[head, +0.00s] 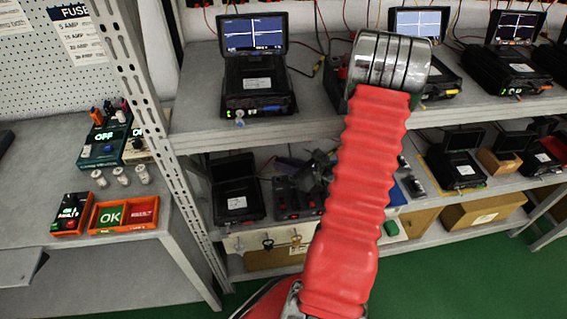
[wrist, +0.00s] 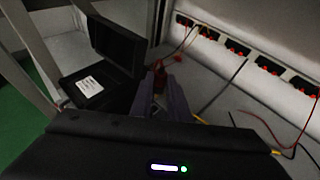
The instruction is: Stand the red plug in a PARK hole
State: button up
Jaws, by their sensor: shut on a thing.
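In the wrist view my gripper (wrist: 160,103) shows as two dark purplish fingers, shut on a small red piece, the red plug (wrist: 158,68). The picture is dim there, so the plug's tilt and lower part are hard to make out. A red-ended lead lies just beyond it. In the head view my arm, in its red sleeve, reaches up to the upper shelf and hides the gripper and the plug. I cannot make out a PARK label or its holes in either view.
A tester with a lit screen (head: 258,85) stands left of my arm on the upper shelf (head: 200,135). A row of red sockets (wrist: 270,68) with hanging leads runs along the back. More boxes fill the lower shelf. A bench with an orange OK box (head: 108,216) is at left.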

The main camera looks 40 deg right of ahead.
jog(key=shift+f, duration=1.45)
jog(key=shift+s+f, duration=0.1)
jog(key=shift+f, duration=0.2)
dwell(2.0)
jog(key=shift+f, duration=1.25)
dwell(1.5)
jog(key=o, duration=1.3)
jog(key=shift+o, duration=0.2)
jog(key=shift+r, duration=0.1)
